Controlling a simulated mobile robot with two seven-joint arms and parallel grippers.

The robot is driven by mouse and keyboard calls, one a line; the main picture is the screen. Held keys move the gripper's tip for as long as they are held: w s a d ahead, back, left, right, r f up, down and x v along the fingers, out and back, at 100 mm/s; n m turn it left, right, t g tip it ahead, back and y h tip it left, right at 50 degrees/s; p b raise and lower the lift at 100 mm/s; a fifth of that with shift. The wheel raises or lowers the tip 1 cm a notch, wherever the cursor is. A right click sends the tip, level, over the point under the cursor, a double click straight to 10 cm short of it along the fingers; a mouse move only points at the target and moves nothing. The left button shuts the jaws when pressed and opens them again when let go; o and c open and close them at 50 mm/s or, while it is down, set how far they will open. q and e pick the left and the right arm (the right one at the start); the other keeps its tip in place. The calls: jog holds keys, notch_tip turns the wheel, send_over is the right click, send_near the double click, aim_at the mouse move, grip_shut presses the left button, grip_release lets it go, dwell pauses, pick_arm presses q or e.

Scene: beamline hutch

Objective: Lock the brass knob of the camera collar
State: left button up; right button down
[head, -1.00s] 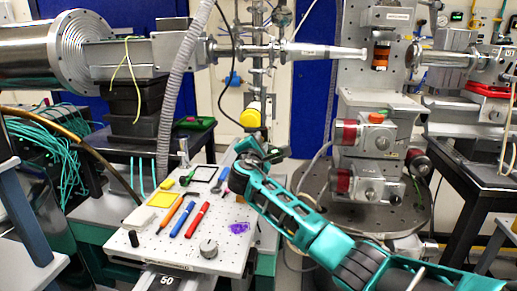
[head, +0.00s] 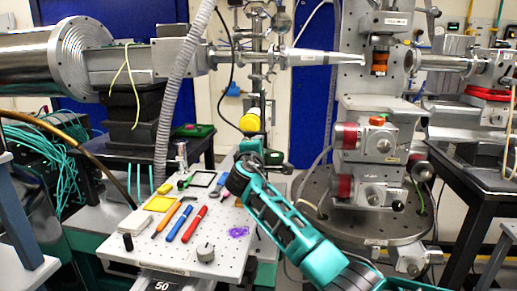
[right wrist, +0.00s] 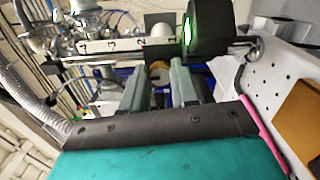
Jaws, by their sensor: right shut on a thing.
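The brass knob (right wrist: 159,68) shows between the fingertips of my right gripper (right wrist: 158,72) in the right wrist view. The gripper is shut on it, and the fingers hide its sides. A black camera body with a green-lit ring (right wrist: 205,28) sits just above and right of the knob. There the knob and the collar are hidden or too small to tell. My left gripper is in neither view.
A beam pipe (head: 322,56) runs above. A motor stage (head: 375,140) stands to the right.

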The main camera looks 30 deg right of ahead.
jog(key=c, duration=0.9)
grip_release()
jog(key=shift+o, duration=0.2)
jog(key=shift+f, duration=0.1)
jog(key=shift+s+f, duration=0.1)
